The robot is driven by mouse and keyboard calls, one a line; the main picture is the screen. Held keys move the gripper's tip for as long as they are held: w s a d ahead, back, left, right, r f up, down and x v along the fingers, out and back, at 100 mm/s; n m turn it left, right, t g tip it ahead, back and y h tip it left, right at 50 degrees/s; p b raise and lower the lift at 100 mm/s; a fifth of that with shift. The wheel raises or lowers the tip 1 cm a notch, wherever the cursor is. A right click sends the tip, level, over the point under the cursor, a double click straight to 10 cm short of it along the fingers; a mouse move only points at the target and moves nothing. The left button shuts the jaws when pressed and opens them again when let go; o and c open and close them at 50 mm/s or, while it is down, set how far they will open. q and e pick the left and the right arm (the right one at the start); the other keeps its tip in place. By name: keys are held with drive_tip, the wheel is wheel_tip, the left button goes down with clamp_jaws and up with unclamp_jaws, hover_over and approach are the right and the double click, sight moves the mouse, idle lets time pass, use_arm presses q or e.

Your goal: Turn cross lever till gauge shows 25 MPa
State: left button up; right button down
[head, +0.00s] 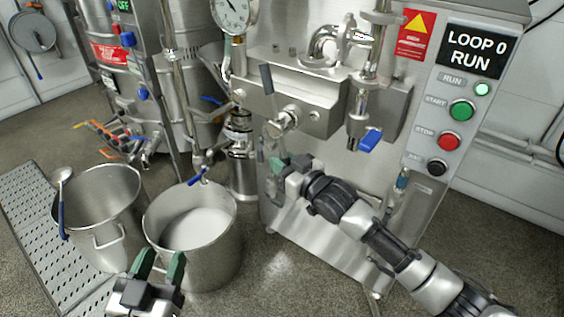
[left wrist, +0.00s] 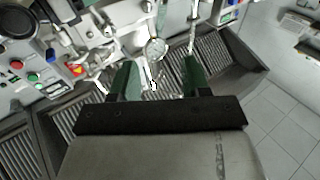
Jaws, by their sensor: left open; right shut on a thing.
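The cross lever (head: 284,121) is on the front of the steel block, with one grey-tipped arm pointing up and another part reaching down. My right gripper (head: 286,164) is shut on the lower part of the cross lever; its fingers partly hide the grip. The round white pressure gauge (head: 233,13) stands above and left of the lever, cut by the top edge; its reading is too small to tell. A round gauge (left wrist: 156,47) also shows in the left wrist view. My left gripper (head: 159,266) is open and empty, low in front of the pot of white liquid.
A pot with white liquid (head: 230,232) and another steel pot (head: 84,215) with a ladle stand at left. A control panel (head: 450,115) with a lit RUN lamp and several buttons is at right. A blue-handled valve (head: 370,139) hangs right of the lever.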

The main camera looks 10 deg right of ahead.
drive_tip(key=shift+a+f, duration=0.1)
use_arm(q)
drive_tip(key=shift+s+d+r+t+h+b, duration=0.1)
drive_tip(key=shift+s+r+t+h+b, duration=0.2)
drive_tip(key=shift+r+t, duration=0.55)
drive_tip(key=shift+s+d+r+t+h+b, duration=0.1)
drive_tip(key=shift+s+r+t+h+b, duration=0.2)
drive_tip(key=shift+r+t, duration=0.5)
drive_tip(key=shift+s+d+r+t+h+b, duration=0.1)
drive_tip(key=shift+s+r+t+h+b, duration=0.2)
drive_tip(key=shift+r+t, duration=0.55)
use_arm(e)
drive_tip(key=shift+w+a+t+y, duration=0.6)
drive_tip(key=shift+w+t, duration=0.05)
drive_tip(key=shift+t, duration=0.25)
use_arm(q)
drive_tip(key=shift+w, duration=0.15)
use_arm(e)
drive_tip(key=c, duration=1)
unclamp_jaws()
